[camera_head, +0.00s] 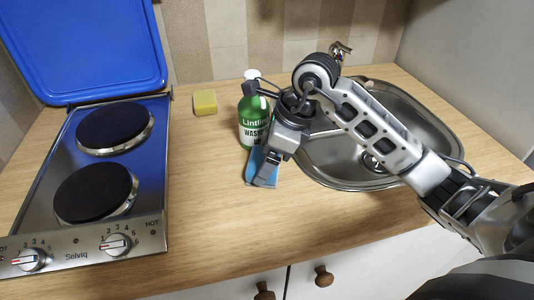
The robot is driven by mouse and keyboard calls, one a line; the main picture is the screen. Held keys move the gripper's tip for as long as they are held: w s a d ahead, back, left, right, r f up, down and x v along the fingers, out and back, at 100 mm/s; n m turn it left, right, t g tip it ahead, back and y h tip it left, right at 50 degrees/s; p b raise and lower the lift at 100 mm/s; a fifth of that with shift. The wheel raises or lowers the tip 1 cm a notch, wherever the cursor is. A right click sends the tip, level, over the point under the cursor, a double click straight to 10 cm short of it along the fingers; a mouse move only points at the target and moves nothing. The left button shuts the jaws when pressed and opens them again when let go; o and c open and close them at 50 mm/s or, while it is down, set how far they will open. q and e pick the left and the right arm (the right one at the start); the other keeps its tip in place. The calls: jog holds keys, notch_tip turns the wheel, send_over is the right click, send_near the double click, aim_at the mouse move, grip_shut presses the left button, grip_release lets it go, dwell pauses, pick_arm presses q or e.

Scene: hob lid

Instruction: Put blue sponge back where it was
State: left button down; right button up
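The blue sponge (253,166) is on the wooden counter or just above it, left of the sink and in front of the green bottle. My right gripper (266,170) is directly over the sponge, pointing down. One finger lies across the sponge's near face, and blue shows on both sides of it. The other finger is hidden, so I cannot tell whether the gripper is closed on the sponge. My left gripper is not in view.
A green washing-up bottle (250,123) stands close behind my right gripper. A yellow sponge (205,103) lies farther back left. The hob (72,160) with its raised blue lid (85,45) is at left; the sink (330,172) is at right.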

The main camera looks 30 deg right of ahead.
jog(key=shift+o, duration=0.4)
jog(key=shift+r, duration=0.1)
jog(key=shift+r, duration=0.2)
jog(key=v, duration=1.1)
jog(key=shift+d+r, duration=0.2)
jog(key=shift+r, duration=0.15)
jog(key=shift+s, duration=0.1)
